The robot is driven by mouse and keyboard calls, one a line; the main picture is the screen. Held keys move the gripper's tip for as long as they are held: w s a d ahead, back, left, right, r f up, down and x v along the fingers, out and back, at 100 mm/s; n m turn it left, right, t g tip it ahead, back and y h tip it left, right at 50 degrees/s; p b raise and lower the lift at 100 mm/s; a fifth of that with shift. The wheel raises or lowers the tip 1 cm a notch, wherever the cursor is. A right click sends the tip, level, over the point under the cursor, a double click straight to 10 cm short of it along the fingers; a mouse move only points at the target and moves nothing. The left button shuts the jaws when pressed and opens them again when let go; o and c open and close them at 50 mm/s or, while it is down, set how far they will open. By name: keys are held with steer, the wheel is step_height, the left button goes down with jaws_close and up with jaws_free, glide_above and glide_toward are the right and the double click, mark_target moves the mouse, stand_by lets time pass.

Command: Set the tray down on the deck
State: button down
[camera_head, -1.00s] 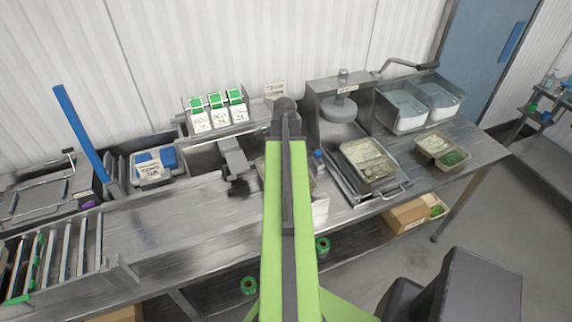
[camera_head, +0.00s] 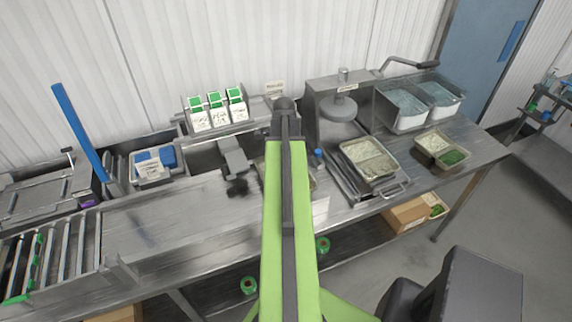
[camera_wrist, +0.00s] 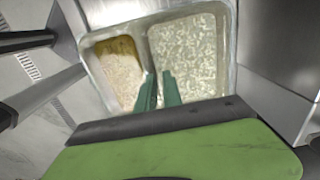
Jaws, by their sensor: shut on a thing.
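The tray (camera_wrist: 139,25) fills the upper middle of the wrist view. It is pale with two compartments: the right one is full of rice, the left one holds rice with a yellow-brown patch at its far end. My gripper (camera_wrist: 159,78) has its green fingers close together at the divider, shut on the tray. In the head view my green arm hides the gripper and most of the tray; only bits of it show beside the arm. Whether the tray touches the surface below, I cannot tell. Which surface is the deck, I cannot tell for sure.
Another two-part tray (camera_head: 392,176) sits on the press machine's slide, right of my arm. A third tray (camera_head: 463,151) with green filling stands farther right. A rack of green-and-white cartons (camera_head: 221,130) is behind. The steel counter (camera_head: 185,215) at left is largely clear.

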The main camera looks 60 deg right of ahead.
steer(key=shift+f, duration=0.15)
steer(key=c, duration=1.4)
jaws_free()
steer(key=shift+o, duration=0.4)
steer(key=o, duration=0.4)
step_height(320, 180, up, 8)
steer(key=p, duration=0.8)
